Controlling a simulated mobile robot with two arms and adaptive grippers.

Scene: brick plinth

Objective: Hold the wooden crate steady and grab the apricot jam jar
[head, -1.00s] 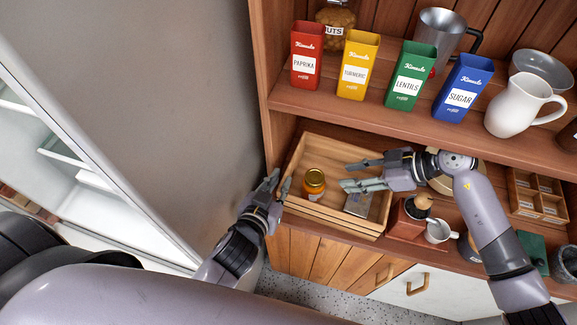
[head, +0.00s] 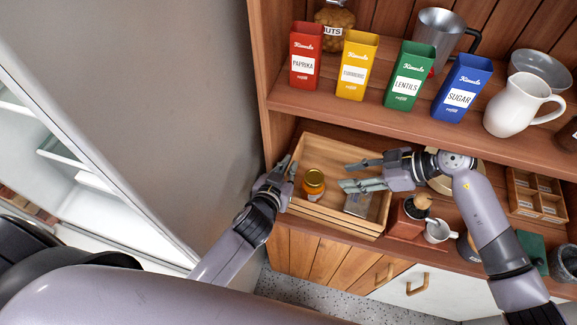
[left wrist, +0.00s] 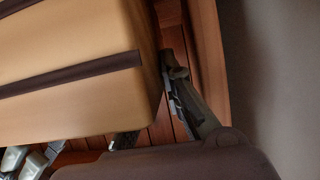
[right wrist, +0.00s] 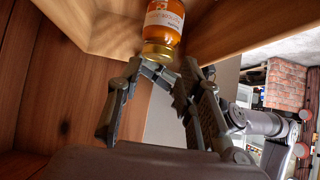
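The wooden crate (head: 330,222) stands on the lower shelf, and its slatted side fills much of the left wrist view (left wrist: 75,95). The apricot jam jar (head: 313,186), orange with a yellow lid, stands inside at the crate's left; it also shows in the right wrist view (right wrist: 163,28). My left gripper (head: 284,166) is open at the crate's left end; whether it touches the wall I cannot tell. My right gripper (head: 352,174) is open and empty over the crate, right of the jar, its fingers pointing towards it.
A grey packet (head: 358,204) lies in the crate under my right gripper. The upper shelf (head: 330,112) with several tins overhangs the back.

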